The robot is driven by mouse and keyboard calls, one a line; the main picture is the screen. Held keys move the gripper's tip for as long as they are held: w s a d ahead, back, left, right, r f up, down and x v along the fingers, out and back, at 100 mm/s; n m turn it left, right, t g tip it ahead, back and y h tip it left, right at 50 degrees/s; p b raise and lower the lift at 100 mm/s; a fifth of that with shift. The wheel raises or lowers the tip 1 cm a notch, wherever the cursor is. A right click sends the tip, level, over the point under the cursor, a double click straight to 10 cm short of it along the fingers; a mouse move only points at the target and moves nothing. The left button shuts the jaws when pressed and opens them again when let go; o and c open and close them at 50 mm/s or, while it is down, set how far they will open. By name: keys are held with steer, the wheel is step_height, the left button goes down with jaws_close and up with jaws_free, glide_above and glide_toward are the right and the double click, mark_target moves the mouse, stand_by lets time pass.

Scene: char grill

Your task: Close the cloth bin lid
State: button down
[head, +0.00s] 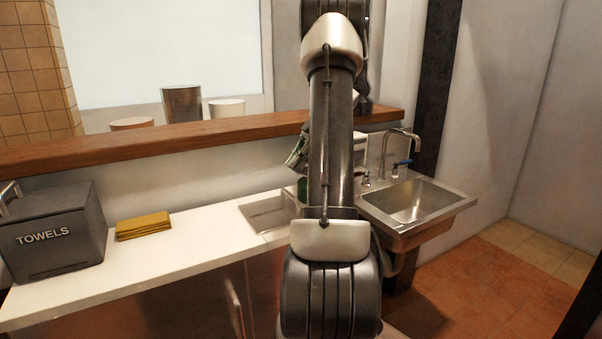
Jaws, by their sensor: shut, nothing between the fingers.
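A dark grey box marked TOWELS (52,254), which looks like the cloth bin, stands at the left end of the white counter. Its top (55,197) looks covered, but I cannot make out a separate lid or how it sits. A bright metal piece (9,192) shows at its upper left, cut by the picture edge. My gripper (296,157) is partly hidden behind my arm, in front of the wooden ledge and well to the right of the box. It is shut and apart from the box.
A folded yellow cloth (143,225) lies on the white counter (190,245). A metal recess (268,213) is set into its right end. A steel sink (412,203) with a tap (400,135) is at the right. A wooden ledge (190,133) with several containers runs behind.

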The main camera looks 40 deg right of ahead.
steer(key=d+f+v, duration=0.1)
steer(key=v, duration=0.7)
steer(key=shift+s+d, duration=0.2)
steer(key=shift+d, duration=0.3)
